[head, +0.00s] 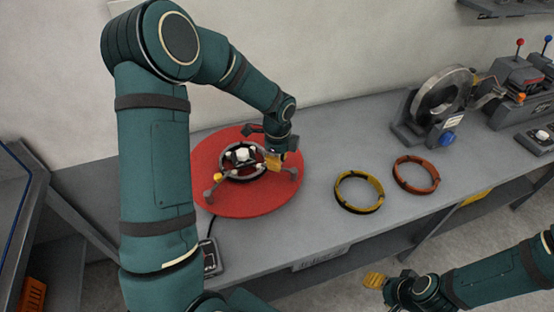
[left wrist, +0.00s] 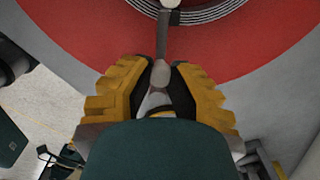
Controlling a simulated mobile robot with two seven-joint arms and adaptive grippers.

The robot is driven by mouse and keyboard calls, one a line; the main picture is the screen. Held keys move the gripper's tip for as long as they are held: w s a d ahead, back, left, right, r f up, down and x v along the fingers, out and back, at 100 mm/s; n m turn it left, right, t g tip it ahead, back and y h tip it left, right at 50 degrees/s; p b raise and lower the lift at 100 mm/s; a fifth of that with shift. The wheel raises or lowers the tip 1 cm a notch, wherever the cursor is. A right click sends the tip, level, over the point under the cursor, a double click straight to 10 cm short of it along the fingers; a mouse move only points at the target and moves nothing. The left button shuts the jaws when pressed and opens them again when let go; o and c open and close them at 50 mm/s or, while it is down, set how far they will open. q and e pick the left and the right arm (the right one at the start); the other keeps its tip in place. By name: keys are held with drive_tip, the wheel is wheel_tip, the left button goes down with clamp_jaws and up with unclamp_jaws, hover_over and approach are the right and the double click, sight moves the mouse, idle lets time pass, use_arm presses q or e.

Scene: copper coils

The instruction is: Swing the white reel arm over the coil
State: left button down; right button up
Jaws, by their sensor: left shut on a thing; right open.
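A coil (head: 222,164) lies on a red round turntable (head: 228,206). A hub with a white top (head: 242,154) stands at its middle, with grey arms reaching outward. My left gripper (head: 273,162) is at the right side of the coil. In the left wrist view its yellow fingers (left wrist: 160,95) close around the round-ended tip of a grey-white reel arm (left wrist: 162,38), which runs toward the dark coil rings (left wrist: 205,14). The hold itself is partly hidden by the gripper body. My right gripper (head: 374,281) is open and empty, off the bench's front edge.
A yellow ring coil (head: 345,204) and an orange-red ring coil (head: 397,177) lie on the grey bench (head: 325,165). A metal wheel machine (head: 412,128) stands at the back right. A small control box (head: 210,262) sits near the front edge.

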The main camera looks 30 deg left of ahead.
use_arm(q)
drive_tip(key=shift+w+m, duration=0.2)
drive_tip(key=shift+m, duration=0.3)
drive_tip(key=c, duration=0.8)
unclamp_jaws()
drive_tip(key=shift+w+f, duration=0.1)
wheel_tip(320, 180, up, 12)
idle(0.3)
